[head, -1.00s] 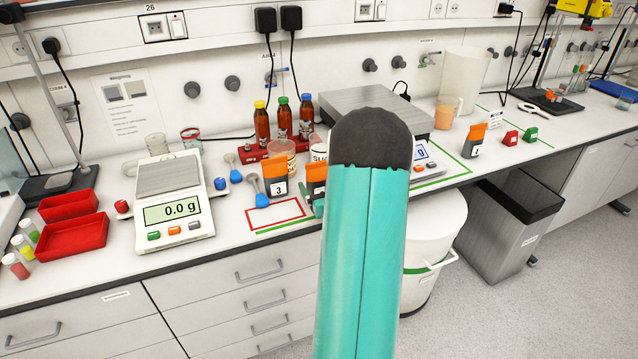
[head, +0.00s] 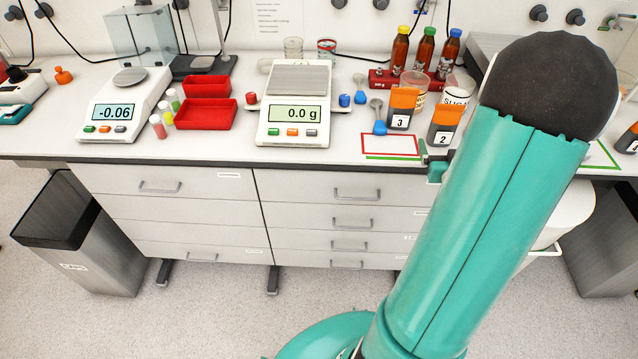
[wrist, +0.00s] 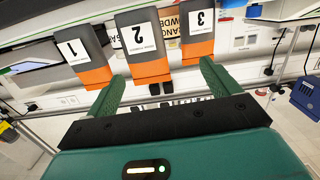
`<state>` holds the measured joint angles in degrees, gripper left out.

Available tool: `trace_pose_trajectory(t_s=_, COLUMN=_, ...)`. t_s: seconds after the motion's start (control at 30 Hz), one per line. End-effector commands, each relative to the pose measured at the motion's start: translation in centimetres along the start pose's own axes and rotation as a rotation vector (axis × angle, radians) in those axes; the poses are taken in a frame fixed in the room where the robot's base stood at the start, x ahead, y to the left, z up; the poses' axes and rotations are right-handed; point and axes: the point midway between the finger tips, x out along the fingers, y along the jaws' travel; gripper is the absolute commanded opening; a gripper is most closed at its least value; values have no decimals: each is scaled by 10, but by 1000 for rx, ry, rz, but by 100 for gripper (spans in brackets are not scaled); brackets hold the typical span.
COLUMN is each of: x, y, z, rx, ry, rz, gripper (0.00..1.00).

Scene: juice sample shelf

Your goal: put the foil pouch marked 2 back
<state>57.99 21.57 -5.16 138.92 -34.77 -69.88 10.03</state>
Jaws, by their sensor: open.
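The foil pouch marked 2 (head: 441,133) is dark with an orange top and stands on the bench beside the pouch marked 3 (head: 398,117). My gripper (head: 437,166) is low at the bench's front edge, partly hidden by my arm. In the wrist view, which looks upside down, my gripper (wrist: 162,69) is open and empty. Pouch 2 (wrist: 143,45) is ahead, between the directions of the two fingers; contact cannot be told. Pouch 3 (wrist: 197,35) and the pouch marked 1 (wrist: 83,52) flank it.
A red-and-green outlined area (head: 390,146) is bare left of pouch 2. Blue scoops (head: 378,118), a balance (head: 294,110) and red trays (head: 205,113) are further left. Brown bottles (head: 426,52) stand behind. Another orange-topped pouch (head: 628,141) is at the right edge.

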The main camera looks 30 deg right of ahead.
Motion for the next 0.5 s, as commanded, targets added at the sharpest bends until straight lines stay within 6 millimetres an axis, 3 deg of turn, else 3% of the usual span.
trace_pose_trajectory(t_s=0.03, x=8, y=-20, z=-16, rx=-26, ry=-29, rz=-15, gripper=88)
trace_pose_trajectory(t_s=0.13, x=16, y=-57, z=-39, rx=-69, ry=-122, rz=-24, gripper=88)
trace_pose_trajectory(t_s=0.27, x=12, y=-108, z=-66, rx=-108, ry=-246, rz=-43, gripper=88)
trace_pose_trajectory(t_s=0.37, x=-5, y=-148, z=-84, rx=-128, ry=-341, rz=-66, gripper=88)
trace_pose_trajectory(t_s=0.5, x=-45, y=-204, z=-104, rx=-146, ry=-478, rz=-122, gripper=88)
